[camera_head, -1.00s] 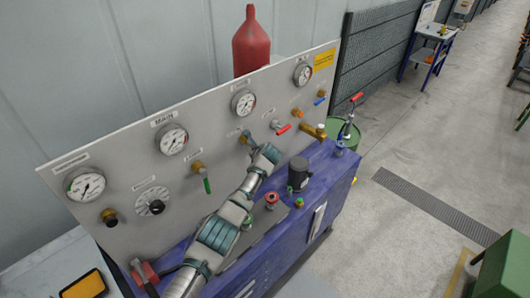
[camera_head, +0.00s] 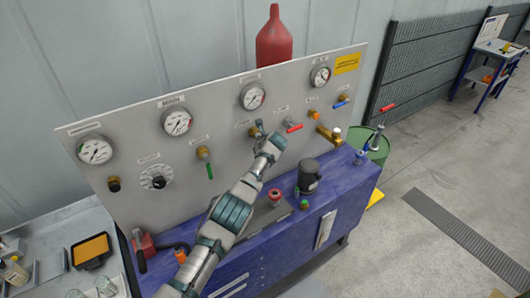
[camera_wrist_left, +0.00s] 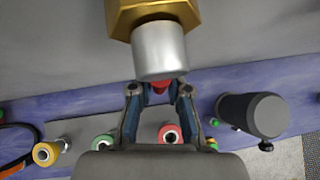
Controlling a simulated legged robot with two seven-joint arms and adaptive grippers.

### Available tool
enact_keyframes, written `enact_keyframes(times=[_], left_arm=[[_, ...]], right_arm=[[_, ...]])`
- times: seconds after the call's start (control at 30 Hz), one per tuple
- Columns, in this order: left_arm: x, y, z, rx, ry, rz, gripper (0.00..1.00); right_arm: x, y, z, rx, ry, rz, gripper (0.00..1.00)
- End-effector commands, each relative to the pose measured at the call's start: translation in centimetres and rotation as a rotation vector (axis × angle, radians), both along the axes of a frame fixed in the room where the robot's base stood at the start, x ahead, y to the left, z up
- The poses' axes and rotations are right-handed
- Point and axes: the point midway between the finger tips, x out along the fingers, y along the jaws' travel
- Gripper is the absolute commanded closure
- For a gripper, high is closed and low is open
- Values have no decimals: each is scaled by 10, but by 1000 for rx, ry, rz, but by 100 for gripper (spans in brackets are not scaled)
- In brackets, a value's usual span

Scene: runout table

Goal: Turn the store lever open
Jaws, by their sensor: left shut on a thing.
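A grey panel (camera_head: 225,160) carries a row of brass valves and levers under round gauges. My left gripper (camera_head: 261,130) is at the brass valve (camera_head: 253,131) near the panel's middle and covers most of its lever. In the left wrist view the brass hex body (camera_wrist_left: 150,14) and silver stem (camera_wrist_left: 158,52) stand right in front of my left gripper (camera_wrist_left: 158,92). A small red part of the lever (camera_wrist_left: 158,87) shows between the fingers, which are shut on it. The labels are too small to read, so I cannot confirm which is the store lever. My right gripper is not in view.
Beside the gripped valve are a red lever (camera_head: 294,128), a green lever (camera_head: 209,171) and a blue lever (camera_head: 340,104). A red bottle (camera_head: 274,40) rises behind the panel.

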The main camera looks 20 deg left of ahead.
Motion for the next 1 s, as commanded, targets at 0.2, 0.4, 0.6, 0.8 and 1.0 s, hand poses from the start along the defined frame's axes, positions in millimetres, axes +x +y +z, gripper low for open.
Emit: enact_keyframes(times=[0.2, 0.4, 0.6, 0.8, 1.0], left_arm=[[1, -5, 0, -6, 0, -13, 100], [1, -6, 1, -3, 0, -12, 100], [1, -6, 1, -2, -1, -11, 58], [1, -5, 2, -2, -2, -10, 58], [1, -7, 4, -3, -2, -9, 58]], right_arm=[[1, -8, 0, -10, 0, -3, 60], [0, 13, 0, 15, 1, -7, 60], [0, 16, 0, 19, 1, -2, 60], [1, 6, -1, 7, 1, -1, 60], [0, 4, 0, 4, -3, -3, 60]])
